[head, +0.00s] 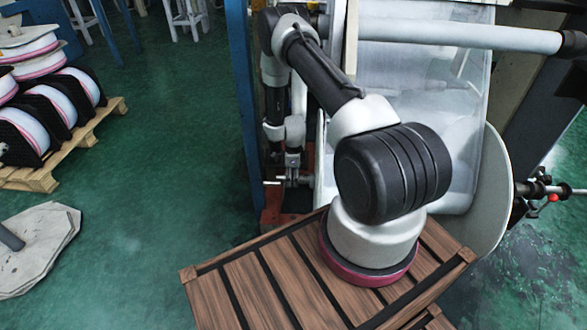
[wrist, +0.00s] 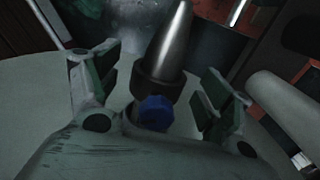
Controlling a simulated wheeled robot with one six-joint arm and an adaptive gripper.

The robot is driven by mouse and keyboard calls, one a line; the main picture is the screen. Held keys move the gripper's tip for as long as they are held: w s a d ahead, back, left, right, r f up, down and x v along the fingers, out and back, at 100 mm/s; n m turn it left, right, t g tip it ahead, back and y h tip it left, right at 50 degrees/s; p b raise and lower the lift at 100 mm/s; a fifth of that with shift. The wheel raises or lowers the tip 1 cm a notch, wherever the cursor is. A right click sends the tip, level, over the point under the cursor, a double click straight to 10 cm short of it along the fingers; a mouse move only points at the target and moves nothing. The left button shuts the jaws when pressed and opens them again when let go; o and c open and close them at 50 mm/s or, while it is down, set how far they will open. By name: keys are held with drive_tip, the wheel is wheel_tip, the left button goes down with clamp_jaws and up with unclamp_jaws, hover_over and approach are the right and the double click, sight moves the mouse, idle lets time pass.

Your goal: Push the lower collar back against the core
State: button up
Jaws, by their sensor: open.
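In the wrist view a dark collar (wrist: 158,82) sits around a tapered bright metal shaft (wrist: 173,40). A blue knob (wrist: 154,112) is on the collar's near side. My gripper (wrist: 162,88) is open, with one finger left and one right of the collar, both apart from it. A pale round surface (wrist: 40,100) spreads behind the fingers; I cannot tell whether it is the core's end. In the head view my gripper (head: 292,162) points down beside a short metal shaft (head: 270,182) at the machine's lower left. The collar is too small to make out there.
The machine has a blue post (head: 240,90) to the left of my arm and a white roller (head: 460,35) above. Another shaft with a red knob (head: 553,198) sticks out at right. A wooden pallet (head: 60,150) with reels stands at left. Green floor between is clear.

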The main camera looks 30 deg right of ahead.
sight(303, 176)
drive_tip(key=shift+f, duration=1.1)
drive_tip(key=shift+c, duration=0.5)
drive_tip(key=c, duration=1.4)
drive_tip(key=shift+o, duration=0.2)
drive_tip(key=shift+s+d, duration=0.15)
drive_tip(key=shift+d, duration=0.1)
drive_tip(key=shift+s+d, duration=0.6)
drive_tip(key=shift+d, duration=0.3)
drive_tip(key=shift+s+d, duration=0.2)
drive_tip(key=shift+d, duration=0.05)
drive_tip(key=shift+s+d, duration=0.25)
drive_tip(key=shift+d, duration=0.05)
